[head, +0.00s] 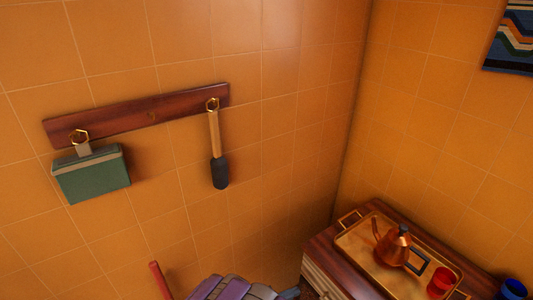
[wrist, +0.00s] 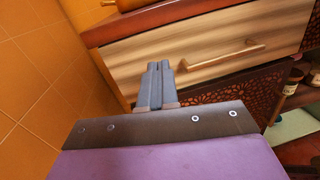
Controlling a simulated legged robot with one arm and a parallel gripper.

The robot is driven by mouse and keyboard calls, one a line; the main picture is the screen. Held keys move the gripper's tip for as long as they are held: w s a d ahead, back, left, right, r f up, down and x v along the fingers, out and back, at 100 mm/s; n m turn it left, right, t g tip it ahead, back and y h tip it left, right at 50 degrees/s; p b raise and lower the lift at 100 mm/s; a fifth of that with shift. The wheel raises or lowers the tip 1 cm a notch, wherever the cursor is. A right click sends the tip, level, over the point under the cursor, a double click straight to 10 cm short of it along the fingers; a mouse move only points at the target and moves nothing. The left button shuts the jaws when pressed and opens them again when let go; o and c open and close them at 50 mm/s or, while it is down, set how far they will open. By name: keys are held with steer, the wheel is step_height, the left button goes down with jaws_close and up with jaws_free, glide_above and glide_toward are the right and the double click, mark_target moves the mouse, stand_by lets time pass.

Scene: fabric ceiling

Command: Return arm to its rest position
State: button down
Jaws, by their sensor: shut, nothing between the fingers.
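My gripper (wrist: 155,84) is shut and empty in the wrist view, its two grey fingers side by side. Behind its fingertips is the light wooden drawer front (wrist: 200,55) of a cabinet, with a long handle (wrist: 225,55) to the right of the fingers. I cannot tell the gap between fingers and drawer. In the head view my purple and grey arm shows at the bottom edge, low near the tiled wall, and its fingers reach toward the cabinet (head: 318,251).
A wooden rail (head: 130,115) on the orange tiled wall holds a green box-shaped item (head: 92,175) and a dark-headed brush-like tool (head: 219,172). On the cabinet, a tray (head: 352,238) carries a copper kettle (head: 392,248) and red cup (head: 440,281). A blue cup (head: 513,290) stands right.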

steer(key=s+d+r+m+g+h, duration=0.1)
steer(key=d+r+m+g, duration=0.6)
steer(key=d+r, duration=0.5)
steer(key=s+d+r+m+g+y, duration=0.25)
steer(key=s+r+m, duration=0.2)
steer(key=r, duration=0.25)
steer(key=s+d+r+m+g+y, duration=0.2)
steer(key=s+r+m+g, duration=0.2)
steer(key=s+r, duration=0.25)
steer(key=s+a+r+m+t+y, duration=0.1)
steer(key=s+a+r+m+y, duration=0.1)
steer(key=s, duration=0.5)
steer(key=s+a+r+m+t+y, duration=0.1)
steer(key=s+a+r+m+y, duration=0.1)
steer(key=s+a+y, duration=0.3)
steer(key=s+a+r+m+t+y, duration=0.2)
steer(key=s+y, duration=0.4)
steer(key=s, duration=0.3)
steer(key=shift+a+r+m, duration=0.35)
steer(key=shift+a+r, duration=0.3)
steer(key=shift+r, duration=0.05)
